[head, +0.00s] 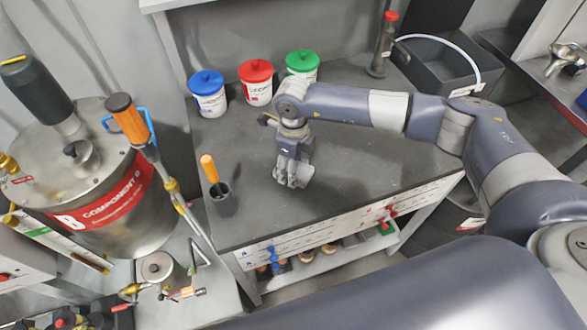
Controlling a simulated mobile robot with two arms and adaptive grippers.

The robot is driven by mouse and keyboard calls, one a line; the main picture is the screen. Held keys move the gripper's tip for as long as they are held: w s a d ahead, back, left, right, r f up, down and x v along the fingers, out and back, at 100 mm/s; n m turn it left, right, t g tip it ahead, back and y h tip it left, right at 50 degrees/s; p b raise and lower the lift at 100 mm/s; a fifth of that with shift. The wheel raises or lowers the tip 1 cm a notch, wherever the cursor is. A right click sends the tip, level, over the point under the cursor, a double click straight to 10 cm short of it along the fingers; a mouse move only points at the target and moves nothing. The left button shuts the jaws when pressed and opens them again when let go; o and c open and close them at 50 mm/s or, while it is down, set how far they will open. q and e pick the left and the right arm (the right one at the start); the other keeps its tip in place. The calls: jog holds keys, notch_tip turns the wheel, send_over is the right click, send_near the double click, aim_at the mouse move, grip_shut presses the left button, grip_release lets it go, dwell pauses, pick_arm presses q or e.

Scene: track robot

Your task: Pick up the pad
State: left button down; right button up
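I cannot make out a pad for certain in the head view. My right gripper (291,180) hangs over the middle of the dark workbench top (345,110), its fingers pointing down and close together. Whether they are open or shut, or hold something, cannot be told from this angle. A dark cup (223,202) with an orange-handled tool (209,169) in it stands on the bench to the left of the gripper, apart from it. My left gripper is not in view.
Tubs with blue (207,95), red (256,83) and green (302,65) lids stand along the bench's back. A large metal tank (95,180) stands at left. The bench top around the gripper is mostly clear.

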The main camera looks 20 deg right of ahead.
jog(key=shift+r+b, duration=0.35)
jog(key=shift+r, duration=0.1)
notch_tip(320, 180, up, 2)
jog(key=shift+w+r+b, duration=0.1)
jog(key=shift+r+b, duration=0.05)
jog(key=shift+b, duration=0.6)
jog(key=s+a+b, duration=0.1)
jog(key=s+a, duration=0.1)
jog(key=s, duration=0.2)
jog(key=s+a+r+b, duration=0.1)
jog(key=s+a, duration=0.1)
jog(key=s, duration=0.3)
jog(key=s+a+b, duration=0.2)
jog(key=s, duration=0.2)
jog(key=shift+s+a+r, duration=0.2)
jog(key=shift+a+r, duration=0.05)
jog(key=shift+a, duration=0.05)
jog(key=shift+s+a+r, duration=0.15)
jog(key=shift+s+a, duration=0.1)
jog(key=shift+s, duration=0.35)
jog(key=shift+o, duration=0.9)
jog(key=shift+c, duration=1.4)
